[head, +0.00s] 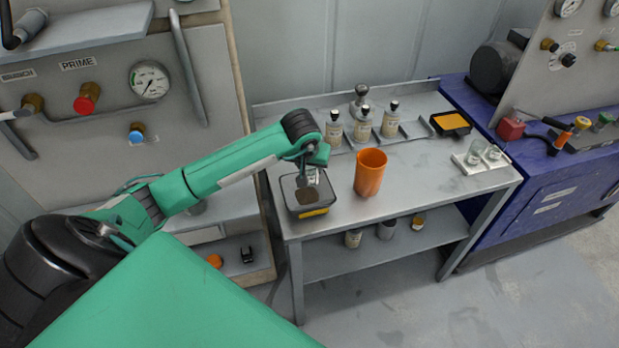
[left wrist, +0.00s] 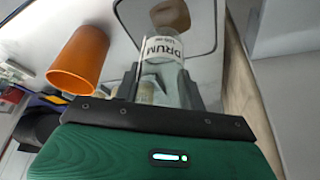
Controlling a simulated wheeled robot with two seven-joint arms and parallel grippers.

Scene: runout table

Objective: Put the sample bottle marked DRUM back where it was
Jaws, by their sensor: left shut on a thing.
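My left gripper (head: 311,176) is shut on the sample bottle marked DRUM, whose white label (left wrist: 163,48) reads clearly in the left wrist view between the fingers (left wrist: 160,85). In the head view the bottle (head: 312,174) is small and partly hidden by the gripper. It is over a dark-rimmed square tray (head: 310,212) at the table's left front. Whether it touches the tray I cannot tell. Several bottles (head: 362,126) stand in a grey rack (head: 412,129) at the back of the table, with empty room at the rack's right. My right gripper is not in view.
An orange cup (head: 370,172) stands just right of the tray and also shows in the left wrist view (left wrist: 78,62). The table's front middle (head: 425,178) is clear.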

